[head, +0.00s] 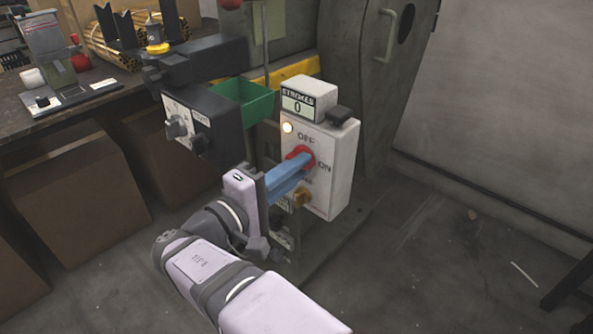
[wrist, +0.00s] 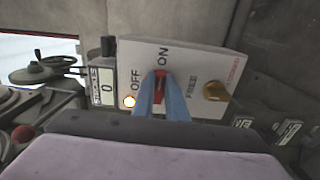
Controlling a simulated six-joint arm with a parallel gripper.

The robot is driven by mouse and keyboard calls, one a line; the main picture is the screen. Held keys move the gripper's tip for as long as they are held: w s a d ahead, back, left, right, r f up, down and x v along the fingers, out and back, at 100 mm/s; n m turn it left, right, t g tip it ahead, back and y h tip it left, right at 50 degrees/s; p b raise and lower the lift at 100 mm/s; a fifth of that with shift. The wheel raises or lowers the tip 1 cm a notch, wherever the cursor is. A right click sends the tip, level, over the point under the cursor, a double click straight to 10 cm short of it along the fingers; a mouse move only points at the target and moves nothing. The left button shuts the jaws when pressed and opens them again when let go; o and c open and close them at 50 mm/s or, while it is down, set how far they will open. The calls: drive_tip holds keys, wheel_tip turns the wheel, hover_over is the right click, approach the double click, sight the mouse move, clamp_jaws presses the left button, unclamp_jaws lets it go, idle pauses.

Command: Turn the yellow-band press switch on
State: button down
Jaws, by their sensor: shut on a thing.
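The press switch is a red rotary knob (head: 301,153) on a white control box (head: 343,170), with OFF and ON labels beside it. The knob shows in the wrist view (wrist: 160,88) between the two blue fingers. My gripper (head: 303,165) is shut on the red knob, its fingers reaching in from the front left. The fingers hide part of the knob, and I cannot tell exactly which label it points to. A yellow band (head: 300,68) runs across the press behind the box. A small round lamp (head: 288,127) on the box is lit.
A counter (head: 309,97) reading 0 tops the box. A yellow-orange knob (wrist: 215,91) sits beside the red one. A dark control unit with dials (head: 188,128) and a green bin (head: 243,99) stand to the left. Floor at right is mostly clear.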

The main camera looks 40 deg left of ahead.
drive_tip(key=c, duration=1.8)
unclamp_jaws()
drive_tip(key=shift+o, duration=0.2)
drive_tip(key=shift+s, duration=0.1)
drive_tip(key=s+p, duration=0.2)
drive_tip(key=s, duration=0.5)
drive_tip(key=shift+s, duration=0.15)
